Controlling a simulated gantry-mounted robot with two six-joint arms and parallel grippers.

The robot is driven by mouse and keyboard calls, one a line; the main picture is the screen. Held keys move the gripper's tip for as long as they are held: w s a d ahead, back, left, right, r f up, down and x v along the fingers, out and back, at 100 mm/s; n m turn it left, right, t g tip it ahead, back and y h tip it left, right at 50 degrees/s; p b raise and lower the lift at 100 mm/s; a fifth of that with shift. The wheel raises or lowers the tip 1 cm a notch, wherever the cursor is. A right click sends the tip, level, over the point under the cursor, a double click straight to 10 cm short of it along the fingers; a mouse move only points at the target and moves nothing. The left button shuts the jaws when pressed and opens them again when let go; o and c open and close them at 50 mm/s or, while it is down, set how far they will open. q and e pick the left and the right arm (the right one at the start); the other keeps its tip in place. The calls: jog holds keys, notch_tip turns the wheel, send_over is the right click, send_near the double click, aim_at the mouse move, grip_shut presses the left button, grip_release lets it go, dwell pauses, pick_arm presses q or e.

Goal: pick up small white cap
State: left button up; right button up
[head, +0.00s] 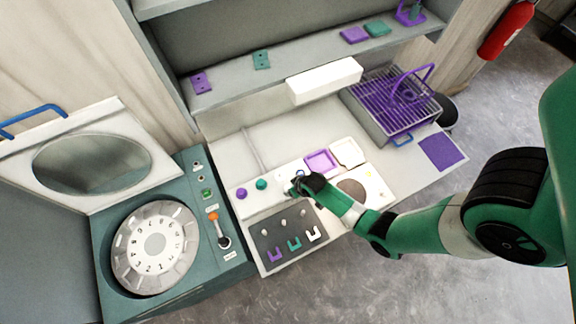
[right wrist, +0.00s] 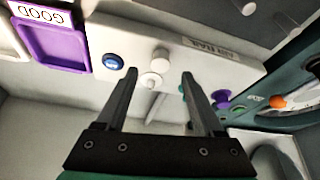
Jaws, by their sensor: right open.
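In the right wrist view, a small white knob-like cap (right wrist: 151,81) stands on the pale panel (right wrist: 128,42), between the lines of my right gripper's fingers and beyond their tips. A larger round white piece (right wrist: 161,58) is just behind it. I cannot tell for sure which of the two is the small white cap. My right gripper (right wrist: 158,78) is open with nothing between its fingers. In the head view the right gripper (head: 293,186) is over the panel's back strip and hides the white pieces. My left gripper is out of view.
A purple cap (head: 242,193) and a teal cap (head: 261,184) stand left of the gripper. A blue button (right wrist: 113,62) is beside the white pieces. A dark tray (head: 268,245) with coloured U-shaped pieces lies in front.

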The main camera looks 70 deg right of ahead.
jog(key=b+x, duration=0.5)
jog(key=shift+w+f, duration=0.15)
jog(key=shift+f, duration=0.25)
jog(key=shift+w+d+f+b, duration=0.15)
jog(key=shift+f+b, duration=0.05)
jog(key=shift+b, duration=0.1)
jog(key=shift+r, duration=0.1)
jog(key=shift+c, duration=0.2)
grip_shut()
